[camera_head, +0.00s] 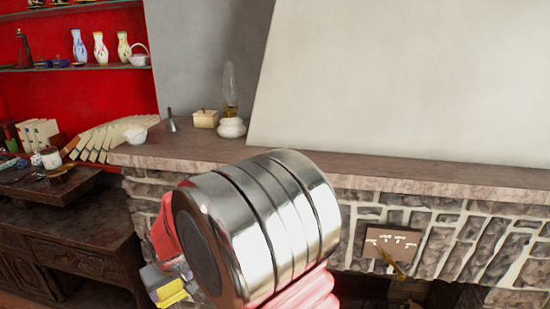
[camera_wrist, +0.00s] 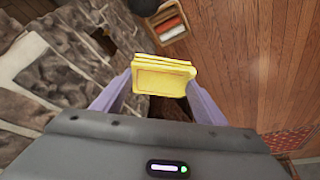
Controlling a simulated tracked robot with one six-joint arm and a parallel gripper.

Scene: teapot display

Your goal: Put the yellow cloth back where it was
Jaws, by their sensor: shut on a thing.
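My gripper (camera_wrist: 164,98) is shut on the yellow cloth (camera_wrist: 163,77), which looks like a folded flat pad between the two fingers in the wrist view. In the head view the yellow cloth (camera_head: 171,292) shows at the lower left, beside my gripper (camera_head: 165,275), and is partly cut off behind my arm. The cloth is held up, clear of the wooden floor (camera_wrist: 245,60) seen behind it in the wrist view. My arm hides much of the stone fireplace front in the head view.
A dark wooden desk (camera_head: 65,230) stands left. A crate (camera_wrist: 170,20) sits on the floor.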

